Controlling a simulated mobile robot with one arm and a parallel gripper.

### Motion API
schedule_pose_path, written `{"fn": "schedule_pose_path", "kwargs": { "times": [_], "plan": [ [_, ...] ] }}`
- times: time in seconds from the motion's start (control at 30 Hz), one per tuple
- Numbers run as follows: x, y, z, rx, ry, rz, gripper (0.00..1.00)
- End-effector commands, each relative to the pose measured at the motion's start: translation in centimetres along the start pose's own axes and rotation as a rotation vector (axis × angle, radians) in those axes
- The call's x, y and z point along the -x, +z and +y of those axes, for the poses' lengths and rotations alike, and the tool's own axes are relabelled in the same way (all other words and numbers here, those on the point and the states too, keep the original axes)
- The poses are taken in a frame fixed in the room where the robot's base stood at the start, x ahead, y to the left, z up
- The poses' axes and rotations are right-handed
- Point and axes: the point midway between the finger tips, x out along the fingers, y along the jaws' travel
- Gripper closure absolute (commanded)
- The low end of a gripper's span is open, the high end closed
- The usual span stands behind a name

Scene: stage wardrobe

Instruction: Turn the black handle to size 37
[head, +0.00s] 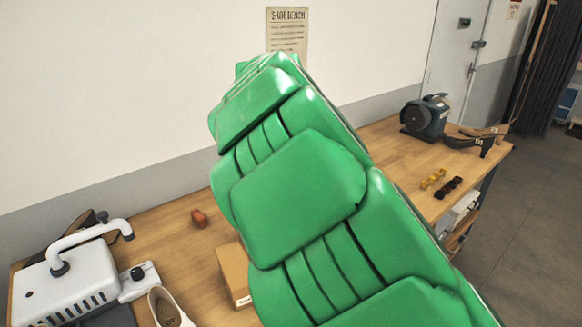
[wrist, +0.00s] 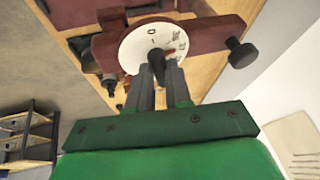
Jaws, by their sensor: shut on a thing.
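In the wrist view a round white dial (wrist: 133,50) with dark figures sits on a dark red body (wrist: 205,38). A short black handle (wrist: 157,60) stands at the dial's middle. My gripper (wrist: 160,72) has its two grey fingers shut on this handle, one on each side. A small red mark shows beside the handle. The figures are too small and tilted to read surely, so I cannot tell which size the handle points to. In the head view my green arm hides the dial, the handle and my gripper.
A black round knob (wrist: 240,53) sticks out beside the dial. On the wooden bench (head: 400,160) stand a white machine (head: 70,287), a pale shoe (head: 168,308), a cardboard box (head: 234,275), a red-brown block (head: 199,218) and a dark grinder (head: 425,118). Small yellow pieces (head: 433,178) lie at the right.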

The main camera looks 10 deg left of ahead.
Motion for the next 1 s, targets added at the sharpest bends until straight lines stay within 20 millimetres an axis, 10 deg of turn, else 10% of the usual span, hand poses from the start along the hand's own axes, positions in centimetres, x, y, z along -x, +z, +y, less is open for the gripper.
{"fn": "schedule_pose_path", "kwargs": {
  "times": [0.37,0.4,0.57,1.0],
  "plan": [
    [0.0,0.0,0.0,-0.004,0.002,0.001,1.0],
    [0.01,0.0,0.0,-0.004,0.002,0.001,0.8],
    [0.01,0.0,-0.01,-0.004,0.002,0.001,0.56],
    [0.66,-0.04,-0.07,-0.003,0.0,0.002,0.56]
  ]
}}
